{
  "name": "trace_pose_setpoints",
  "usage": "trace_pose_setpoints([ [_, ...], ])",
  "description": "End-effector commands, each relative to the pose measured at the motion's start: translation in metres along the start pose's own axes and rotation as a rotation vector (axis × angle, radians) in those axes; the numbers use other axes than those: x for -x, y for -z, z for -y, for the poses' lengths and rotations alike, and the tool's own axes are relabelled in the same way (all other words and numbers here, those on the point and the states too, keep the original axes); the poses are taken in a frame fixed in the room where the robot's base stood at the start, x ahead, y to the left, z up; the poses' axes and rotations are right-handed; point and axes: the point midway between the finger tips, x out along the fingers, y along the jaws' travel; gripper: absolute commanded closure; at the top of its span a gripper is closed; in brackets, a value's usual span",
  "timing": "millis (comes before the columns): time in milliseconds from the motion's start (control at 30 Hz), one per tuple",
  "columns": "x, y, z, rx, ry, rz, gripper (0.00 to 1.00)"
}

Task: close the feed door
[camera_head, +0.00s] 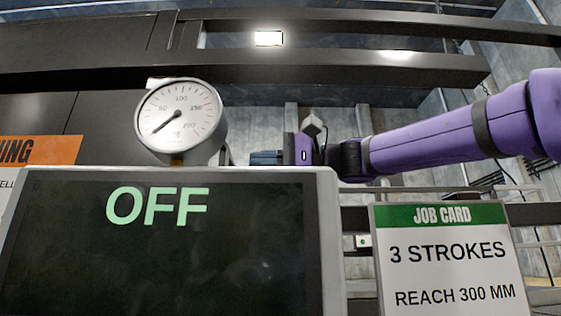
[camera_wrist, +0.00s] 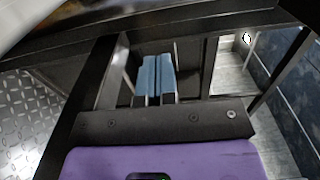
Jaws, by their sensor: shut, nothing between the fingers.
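My gripper (camera_wrist: 157,62) shows in the wrist view as two blue-grey fingers pressed side by side, with nothing between them. Beyond the fingers are dark frame bars and an opening between them; I cannot tell whether the fingers touch any of these. In the camera_head view my gripper (camera_head: 265,157) points left, behind the top right corner of the display screen, which partly hides it. I cannot surely pick out the feed door in either view, so its position and any contact with it cannot be told.
A display screen (camera_head: 165,250) reading OFF fills the lower left, with a round pressure gauge (camera_head: 180,117) above it. A job card (camera_head: 447,262) stands at the right. Dark beams (camera_head: 330,66) cross overhead. Diamond-pattern plate (camera_wrist: 28,115) lies left in the wrist view.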

Motion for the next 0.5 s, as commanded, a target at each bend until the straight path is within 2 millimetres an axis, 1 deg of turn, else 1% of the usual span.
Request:
trace_pose_setpoints([
  [33,-0.011,-0.001,0.000,0.000,0.000,0.003,1.00],
  [200,-0.041,-0.001,0.000,0.000,0.000,0.003,1.00],
  [333,-0.058,0.000,0.000,-0.001,-0.001,0.002,1.00],
  [500,-0.070,0.000,0.001,0.000,0.000,0.000,1.00],
])
